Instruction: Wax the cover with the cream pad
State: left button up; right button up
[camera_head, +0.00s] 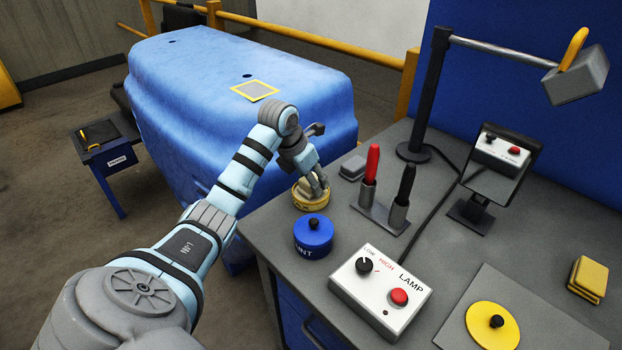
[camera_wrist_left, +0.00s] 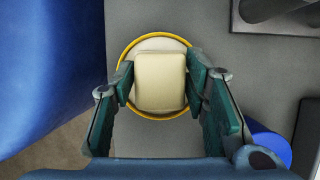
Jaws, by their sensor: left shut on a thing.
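The blue cover (camera_head: 200,120) drapes over a large block at the back left. A yellow-edged grey square (camera_head: 256,91) marks its top. My left gripper (camera_head: 318,186) is over the open yellow tin (camera_head: 311,205) on the bench's left edge. In the left wrist view it is shut on the cream pad (camera_wrist_left: 160,82), one finger on each side. The pad lies over the pale contents of the tin (camera_wrist_left: 152,44); whether it touches them I cannot tell. My right gripper is out of view.
On the bench (camera_head: 450,225) are a blue tin (camera_head: 313,243), a grey block (camera_head: 352,167), red and black pens (camera_head: 372,165) in a holder, a lamp box (camera_head: 380,290), a mirror (camera_head: 495,170), a yellow lid (camera_head: 493,325) and yellow pads (camera_head: 589,277). A hanging weight (camera_head: 577,77) overhangs the right.

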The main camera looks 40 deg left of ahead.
pick_arm(q)
jog(key=shift+f, duration=0.45)
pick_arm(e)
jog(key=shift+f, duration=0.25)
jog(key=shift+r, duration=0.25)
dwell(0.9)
pick_arm(q)
notch_tip(320, 180, up, 7)
jog(key=p, duration=0.6)
jog(key=shift+r+p, duration=0.1)
jog(key=shift+p, duration=0.3)
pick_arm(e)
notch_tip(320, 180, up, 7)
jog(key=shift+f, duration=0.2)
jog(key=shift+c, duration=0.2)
